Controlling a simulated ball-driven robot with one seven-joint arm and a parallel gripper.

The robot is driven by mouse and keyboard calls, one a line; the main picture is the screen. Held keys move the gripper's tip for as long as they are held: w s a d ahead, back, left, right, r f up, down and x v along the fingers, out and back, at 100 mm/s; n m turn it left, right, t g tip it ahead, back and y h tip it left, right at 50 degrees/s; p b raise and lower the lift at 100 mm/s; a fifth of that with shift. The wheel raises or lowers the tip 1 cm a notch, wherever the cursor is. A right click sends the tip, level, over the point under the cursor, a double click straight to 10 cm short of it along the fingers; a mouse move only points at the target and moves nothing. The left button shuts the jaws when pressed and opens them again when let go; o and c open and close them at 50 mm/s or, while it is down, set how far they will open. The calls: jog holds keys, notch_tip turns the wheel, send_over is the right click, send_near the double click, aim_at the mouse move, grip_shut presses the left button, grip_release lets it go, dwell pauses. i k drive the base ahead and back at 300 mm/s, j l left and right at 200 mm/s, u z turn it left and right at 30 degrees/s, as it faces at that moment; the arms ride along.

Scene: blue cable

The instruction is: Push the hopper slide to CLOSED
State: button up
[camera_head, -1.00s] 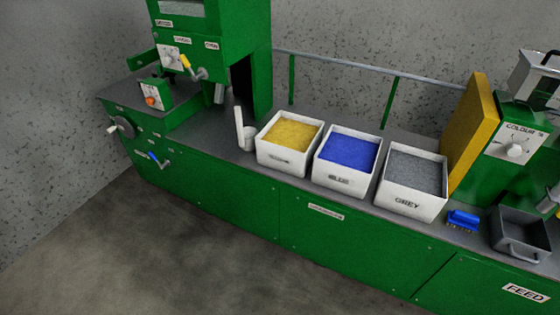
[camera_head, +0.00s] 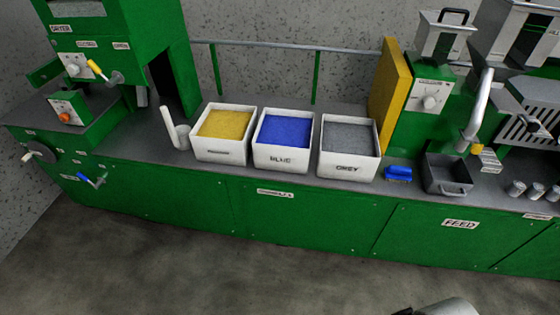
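A yellow-handled slide or lever (camera_head: 97,69) sits on the front of the green dryer housing (camera_head: 155,40) at the upper left. Its yellow end points up and left from a grey round end. Above it are two small labels; the left one (camera_head: 85,43) seems to read CLOSED and the right one (camera_head: 121,46) OPEN. I cannot tell for sure that this is the hopper slide, or its exact setting. A second yellow piece (camera_head: 476,149) shows by the grey spout at the right. My gripper does not show; a pale rounded part, probably of my arm, shows at the bottom edge.
White bins of yellow (camera_head: 224,156), blue (camera_head: 281,161) and grey (camera_head: 347,167) granules stand on the counter. A blue brush (camera_head: 398,173), a grey pan (camera_head: 447,177) and small metal cups (camera_head: 535,190) are to the right. The floor (camera_head: 200,270) in front is clear.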

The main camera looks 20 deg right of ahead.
aim_at(503, 103)
jog(key=z, duration=1.25)
